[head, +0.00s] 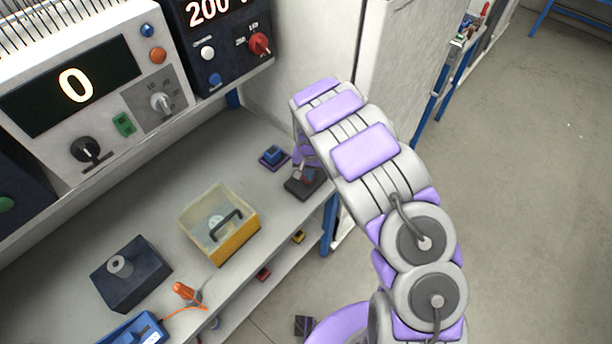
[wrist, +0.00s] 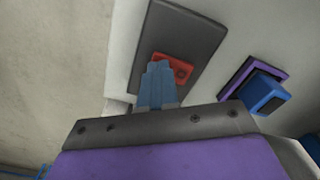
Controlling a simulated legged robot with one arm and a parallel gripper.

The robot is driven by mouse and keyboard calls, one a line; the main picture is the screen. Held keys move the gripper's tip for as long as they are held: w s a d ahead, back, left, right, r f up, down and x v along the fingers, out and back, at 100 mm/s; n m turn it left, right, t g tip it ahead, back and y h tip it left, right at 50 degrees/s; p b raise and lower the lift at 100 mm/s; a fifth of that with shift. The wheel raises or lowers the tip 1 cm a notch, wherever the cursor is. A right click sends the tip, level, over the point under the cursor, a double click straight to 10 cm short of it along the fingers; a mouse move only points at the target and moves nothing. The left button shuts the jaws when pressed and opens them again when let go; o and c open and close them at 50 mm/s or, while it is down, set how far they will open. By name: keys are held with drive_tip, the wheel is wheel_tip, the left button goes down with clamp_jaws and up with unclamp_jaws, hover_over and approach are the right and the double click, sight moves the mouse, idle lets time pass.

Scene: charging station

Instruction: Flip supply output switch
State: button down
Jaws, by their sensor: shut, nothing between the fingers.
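My gripper (head: 309,163) is at the right end of the bench in the head view, pointing down over a dark switch plate (head: 297,188). In the wrist view its blue-grey fingers (wrist: 159,68) are shut and empty. Their tips overlap a red part (wrist: 181,70) on the dark plate (wrist: 196,33); I cannot tell whether they touch it. The fingers hide some of the red part. I cannot tell which way the switch is set. The power unit above the bench reads 0 on its display (head: 75,84).
A blue block on a purple base (head: 273,156) sits just left of the plate. A yellow box (head: 236,244) with a clear lid and dark handle stands nearer the middle. A dark block (head: 130,275) is at left. A white cabinet (head: 385,50) rises behind my arm.

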drive_tip(key=shift+r+p, duration=1.15)
drive_tip(key=shift+r, duration=2.25)
drive_tip(key=shift+r, duration=0.1)
drive_tip(key=s+d+r, duration=0.7)
drive_tip(key=r, duration=0.2)
drive_tip(key=s+d+r, duration=0.7)
drive_tip(key=r, duration=0.2)
drive_tip(key=s+d+r+g, duration=0.1)
drive_tip(key=s+r, duration=0.2)
drive_tip(key=s, duration=1)
drive_tip(key=s+d+r+n, duration=0.1)
drive_tip(key=s+r, duration=0.2)
drive_tip(key=s, duration=1)
drive_tip(key=shift+d+n+g, duration=0.2)
drive_tip(key=shift+n+g, duration=0.1)
drive_tip(key=shift+g, duration=0.1)
